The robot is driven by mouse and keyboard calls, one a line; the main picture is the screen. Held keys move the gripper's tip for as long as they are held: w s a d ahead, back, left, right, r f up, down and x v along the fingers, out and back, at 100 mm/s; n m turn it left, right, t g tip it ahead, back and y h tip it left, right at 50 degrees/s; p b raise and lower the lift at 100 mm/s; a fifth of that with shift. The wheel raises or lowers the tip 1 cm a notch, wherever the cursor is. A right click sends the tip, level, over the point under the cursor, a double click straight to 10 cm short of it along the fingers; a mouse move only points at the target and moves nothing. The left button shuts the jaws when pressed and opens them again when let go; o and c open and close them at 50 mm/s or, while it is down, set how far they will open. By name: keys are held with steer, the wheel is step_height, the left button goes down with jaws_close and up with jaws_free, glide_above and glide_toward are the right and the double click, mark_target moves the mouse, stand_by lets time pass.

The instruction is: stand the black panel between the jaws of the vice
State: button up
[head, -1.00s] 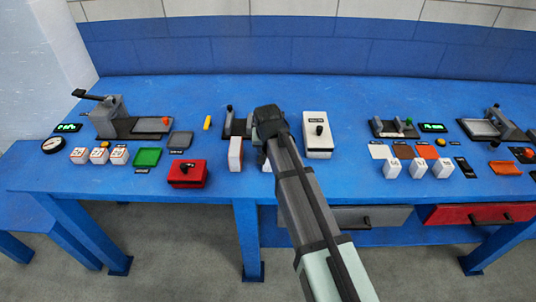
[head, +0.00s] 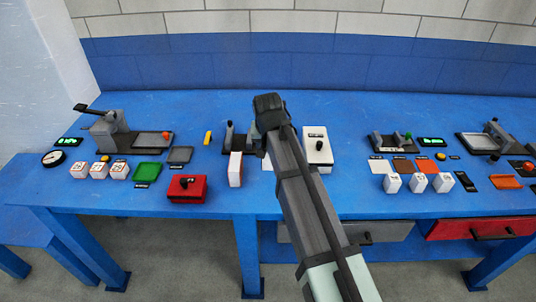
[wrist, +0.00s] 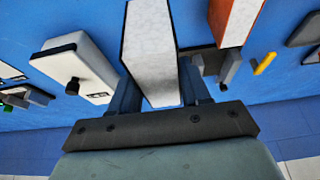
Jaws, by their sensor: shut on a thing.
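A panel with a pale speckled edge face and a dark side (wrist: 148,50) is between my gripper's fingers in the wrist view; I take it to be the black panel. My gripper (wrist: 158,88) is shut on it. In the head view my gripper (head: 268,140) is over the middle of the bench, and the arm hides most of the panel. A dark fixture with a lever (head: 229,138), probably the vice, is just left of and partly behind my gripper. Part of it shows in the wrist view (wrist: 229,66). Its jaw gap is not clear.
An orange-sided white panel (head: 236,169) stands close to the left of my gripper. A white switch box (head: 318,148) is close on the right. A red box (head: 187,188) and a yellow piece (head: 208,138) are further left. Bare blue bench (head: 300,103) lies behind.

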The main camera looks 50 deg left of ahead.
steer(key=shift+s+r, duration=0.1)
steer(key=shift+r, duration=0.75)
steer(key=s+a, duration=0.1)
steer(key=a, duration=0.1)
glide_above(240, 142)
steer(key=shift+s+d+f, duration=0.1)
steer(key=shift+f, duration=1.9)
steer(key=shift+f, duration=2.05)
stand_by(0.7)
steer(key=o, duration=1.5)
steer(key=shift+c, duration=0.2)
steer(key=shift+r, duration=0.1)
